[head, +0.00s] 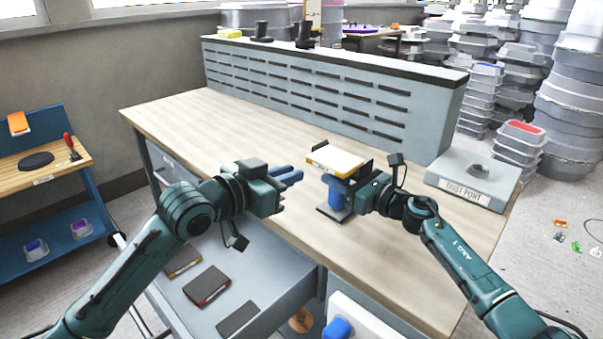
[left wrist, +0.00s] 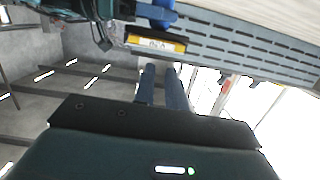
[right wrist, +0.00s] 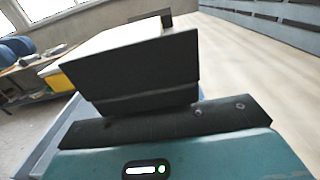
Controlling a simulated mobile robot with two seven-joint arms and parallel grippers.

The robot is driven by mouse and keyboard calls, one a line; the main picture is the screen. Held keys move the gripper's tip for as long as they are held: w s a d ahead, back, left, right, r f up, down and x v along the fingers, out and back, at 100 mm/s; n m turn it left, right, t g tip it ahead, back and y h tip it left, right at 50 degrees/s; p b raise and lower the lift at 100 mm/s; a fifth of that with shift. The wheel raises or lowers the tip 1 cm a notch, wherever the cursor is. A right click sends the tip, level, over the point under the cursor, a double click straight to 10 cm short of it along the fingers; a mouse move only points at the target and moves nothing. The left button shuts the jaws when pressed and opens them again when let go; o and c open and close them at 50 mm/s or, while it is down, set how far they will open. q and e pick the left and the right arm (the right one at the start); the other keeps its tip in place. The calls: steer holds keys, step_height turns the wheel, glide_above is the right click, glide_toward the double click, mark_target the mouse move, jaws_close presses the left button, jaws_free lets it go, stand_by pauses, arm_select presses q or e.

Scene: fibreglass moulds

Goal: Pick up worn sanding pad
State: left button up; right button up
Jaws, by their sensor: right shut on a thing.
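My right gripper (head: 342,166) is shut on a block (head: 338,158) with a flat cream top and a yellow labelled edge. In the right wrist view the block (right wrist: 135,45) fills the space ahead of the gripper, mostly dark-sided. The yellow label (left wrist: 157,44) shows in the left wrist view. I cannot tell which piece is the worn sanding pad.
The open drawer (head: 213,255) holds a red-edged pad (head: 207,285), a dark pad (head: 238,318) and a yellow-edged piece (head: 183,262). A grey dust port box (head: 473,178) stands at the right bench end. A slotted panel (head: 320,95) backs the bench. The wooden top (head: 195,125) is clear at left.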

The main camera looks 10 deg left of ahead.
mark_target(338, 175)
arm_select(q)
steer(key=o, duration=0.3)
steer(key=d+f+m, duration=0.1)
steer(key=d+f+y, duration=0.1)
steer(key=f, duration=0.1)
steer(key=d+f+m+y, duration=0.1)
steer(key=shift+w+f+m, duration=0.15)
steer(key=shift+f+m, duration=0.15)
steer(key=shift+f, duration=0.05)
steer(key=d+f+m+y, duration=0.1)
steer(key=s+d+f+m+t+y, duration=0.1)
steer(key=d+m+y, duration=0.1)
steer(key=shift+d+f+y, duration=0.3)
steer(key=shift+f, duration=0.05)
steer(key=shift+s+d+r+m+t+y, duration=0.25)
steer(key=shift+s+d+m+t+y, duration=0.5)
steer(key=shift+d+y, duration=0.3)
steer(key=s+d+r+m+t+y, duration=0.2)
steer(key=s+r+y, duration=0.2)
steer(key=w, duration=0.3)
steer(key=w+a, duration=0.1)
steer(key=w, duration=0.6)
steer(key=shift+a+r, duration=0.1)
steer(key=shift+a, duration=0.05)
jaws_close()
